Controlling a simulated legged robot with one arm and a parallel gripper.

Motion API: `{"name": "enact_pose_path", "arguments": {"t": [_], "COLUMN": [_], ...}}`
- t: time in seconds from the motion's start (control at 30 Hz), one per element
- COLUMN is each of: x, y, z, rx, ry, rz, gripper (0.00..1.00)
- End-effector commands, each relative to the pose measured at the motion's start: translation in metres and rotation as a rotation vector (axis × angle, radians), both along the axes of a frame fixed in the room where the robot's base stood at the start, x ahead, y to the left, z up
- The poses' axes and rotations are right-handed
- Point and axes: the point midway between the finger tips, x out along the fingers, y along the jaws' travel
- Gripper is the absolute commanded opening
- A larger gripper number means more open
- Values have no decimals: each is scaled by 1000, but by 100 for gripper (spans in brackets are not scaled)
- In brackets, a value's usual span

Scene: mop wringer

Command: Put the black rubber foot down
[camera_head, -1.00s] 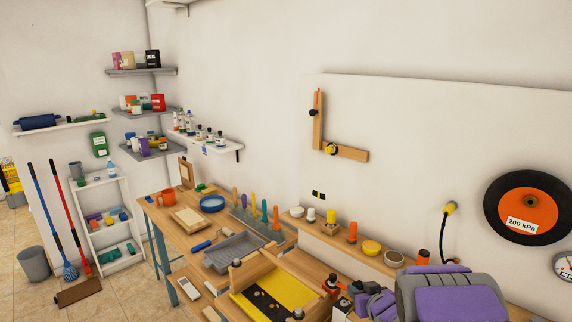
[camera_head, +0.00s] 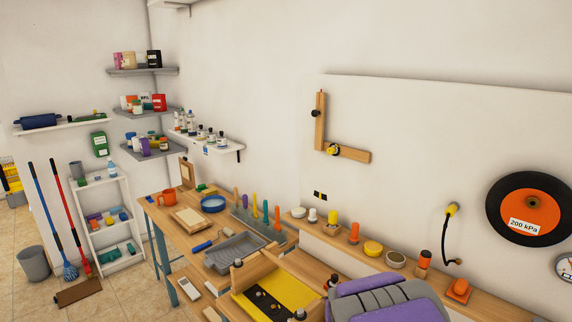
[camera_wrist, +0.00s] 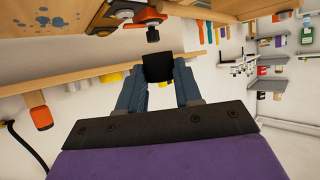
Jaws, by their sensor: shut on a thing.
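The black rubber foot (camera_wrist: 157,68) is a small dark block in the wrist view. My gripper (camera_wrist: 158,80) is shut on it, with a blue-grey finger on each side. The foot is held clear in the air, below an orange and black fitting (camera_wrist: 145,22) in that picture. In the head view my purple and grey arm covers the lower middle, and it hides the fingers and the foot. A yellow plate (camera_head: 290,290) with several dark spots or pieces lies in a wooden frame (camera_head: 247,270) on the bench, left of my arm.
A grey tray (camera_head: 234,251) and upright coloured handles stand behind the frame. A wall shelf holds an orange block (camera_head: 459,290), a yellow round pot (camera_head: 373,248) and other small items. An orange mug (camera_head: 168,196) stands farther left on the bench. The bench nearby is crowded.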

Motion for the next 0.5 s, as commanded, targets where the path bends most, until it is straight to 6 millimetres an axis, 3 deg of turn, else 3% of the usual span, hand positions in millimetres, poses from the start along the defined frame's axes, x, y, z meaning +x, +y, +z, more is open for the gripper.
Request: {"name": "enact_pose_path", "arguments": {"t": [0.2,0.5], "x": [-15,-16], "y": [2,2], "z": [6,6], "rx": [4,3], "ry": [2,2], "rz": [5,5], "gripper": [5,5]}}
